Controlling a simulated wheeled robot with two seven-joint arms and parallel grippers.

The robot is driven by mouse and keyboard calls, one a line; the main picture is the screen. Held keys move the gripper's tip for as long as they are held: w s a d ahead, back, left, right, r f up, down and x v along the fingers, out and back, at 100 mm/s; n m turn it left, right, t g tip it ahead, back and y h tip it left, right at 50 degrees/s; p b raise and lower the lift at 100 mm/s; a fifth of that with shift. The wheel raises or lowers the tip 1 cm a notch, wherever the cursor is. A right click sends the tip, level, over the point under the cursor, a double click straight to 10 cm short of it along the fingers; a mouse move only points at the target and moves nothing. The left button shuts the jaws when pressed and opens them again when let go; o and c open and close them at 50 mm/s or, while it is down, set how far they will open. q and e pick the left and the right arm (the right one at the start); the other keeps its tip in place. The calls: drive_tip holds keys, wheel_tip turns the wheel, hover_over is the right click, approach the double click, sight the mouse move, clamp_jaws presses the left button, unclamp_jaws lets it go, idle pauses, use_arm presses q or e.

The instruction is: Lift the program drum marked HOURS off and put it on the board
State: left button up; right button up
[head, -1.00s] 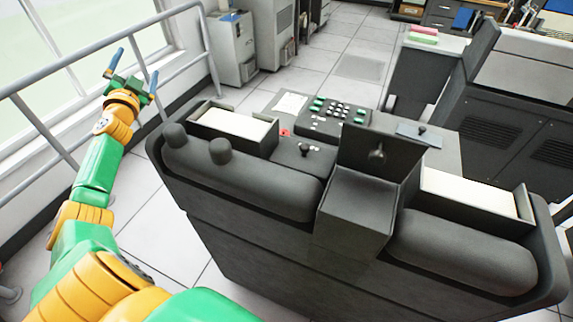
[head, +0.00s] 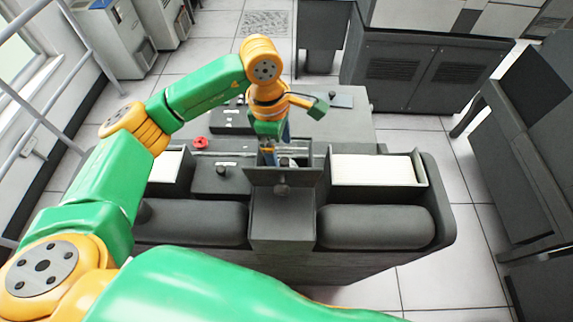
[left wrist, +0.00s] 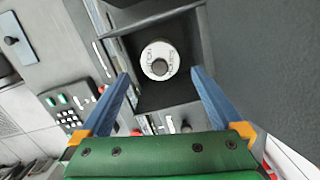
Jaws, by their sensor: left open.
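A round white drum (left wrist: 158,60) with a dark centre knob sits in a dark square well in the left wrist view. Dark lettering shows on its top, too small to read surely. My left gripper (left wrist: 161,73) is open and empty, its blue fingers pointing at the well with the drum between their tips in the picture. In the head view my left gripper (head: 276,147) is behind an upright dark lid (head: 260,179), which hides most of the well. A flat grey plate with a small knob (head: 341,100) lies on the console top; I cannot tell if it is the board. My right gripper is not seen.
A tray of white cards (head: 372,170) stands right of the well, and another (head: 165,165) to its left. A red knob (head: 200,142) and a button panel (left wrist: 70,115) are on the console. A dark cabinet (head: 425,70) stands behind.

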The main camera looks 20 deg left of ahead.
sight(284, 160)
use_arm(q)
drive_tip(key=f, duration=0.1)
drive_tip(key=p, duration=0.1)
drive_tip(key=f+p, duration=0.1)
drive_tip(key=shift+s+f, duration=0.25)
drive_tip(key=shift+f, duration=0.1)
drive_tip(key=shift+w+d+f, duration=0.15)
drive_tip(key=shift+d+f, duration=0.1)
drive_tip(key=shift+f, duration=0.3)
drive_tip(key=shift+w+d+f, duration=0.1)
drive_tip(key=shift+d+f, duration=0.15)
drive_tip(key=shift+f, duration=0.3)
drive_tip(key=shift+w+f, duration=0.1)
drive_tip(key=shift+a, duration=0.15)
drive_tip(key=c, duration=1.1)
clamp_jaws()
